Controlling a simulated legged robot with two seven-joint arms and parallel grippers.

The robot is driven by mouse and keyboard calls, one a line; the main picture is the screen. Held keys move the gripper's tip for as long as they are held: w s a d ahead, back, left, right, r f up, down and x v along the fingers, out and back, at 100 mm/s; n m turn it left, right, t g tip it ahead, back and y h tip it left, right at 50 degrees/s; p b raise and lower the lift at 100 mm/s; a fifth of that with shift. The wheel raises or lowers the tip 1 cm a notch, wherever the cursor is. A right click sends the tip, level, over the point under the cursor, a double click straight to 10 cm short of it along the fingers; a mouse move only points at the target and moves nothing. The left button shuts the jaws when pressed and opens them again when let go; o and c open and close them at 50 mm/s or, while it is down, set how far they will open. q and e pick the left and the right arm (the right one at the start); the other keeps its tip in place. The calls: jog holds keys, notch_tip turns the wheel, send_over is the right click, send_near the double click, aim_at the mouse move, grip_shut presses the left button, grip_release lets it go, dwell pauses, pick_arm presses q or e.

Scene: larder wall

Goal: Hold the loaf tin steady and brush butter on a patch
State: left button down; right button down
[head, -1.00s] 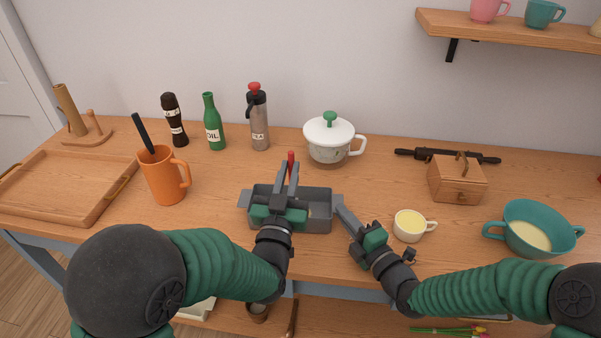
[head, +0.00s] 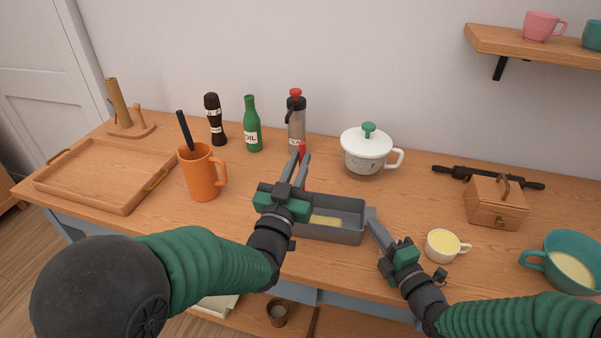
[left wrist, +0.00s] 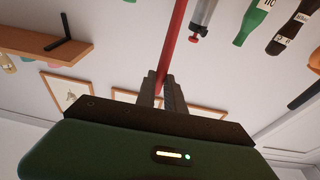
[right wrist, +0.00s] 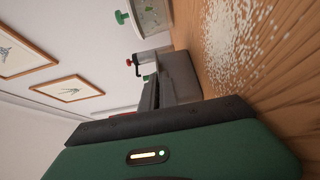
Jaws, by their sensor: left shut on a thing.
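The grey loaf tin (head: 345,203) stands on the counter, with a pale yellow patch (head: 327,221) on its floor. My left gripper (head: 303,163) is over the tin's left end and hides part of it. It is shut on the brush, whose red handle (head: 302,148) shows between the fingers and also in the left wrist view (left wrist: 173,40). The bristles are hidden. My right gripper (head: 370,214) is at the tin's right end, its fingertips by the end lug. Its jaw gap is not clear, though the tin (right wrist: 180,75) fills the space ahead in the right wrist view.
A cream cup (head: 443,246) of yellow butter stands right of my right gripper. An orange mug (head: 203,175), a wooden tray (head: 105,175), bottles and a white lidded pot (head: 365,155) stand left and behind. A wooden box (head: 495,205) and teal bowl (head: 560,262) are at right.

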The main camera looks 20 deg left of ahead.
jog(key=shift+f, duration=0.25)
pick_arm(q)
notch_tip(320, 180, up, 4)
jog(key=shift+r, duration=0.1)
dwell(0.4)
pick_arm(e)
jog(key=c, duration=1.6)
grip_release()
jog(key=shift+r, duration=0.1)
pick_arm(q)
jog(key=shift+w, duration=0.1)
pick_arm(e)
jog(key=shift+o, duration=0.2)
jog(key=shift+w, duration=0.1)
jog(key=v, duration=1.1)
jog(key=shift+s+d, duration=0.2)
jog(key=shift+d, duration=0.05)
jog(key=shift+s+d, duration=0.1)
jog(key=shift+s, duration=0.1)
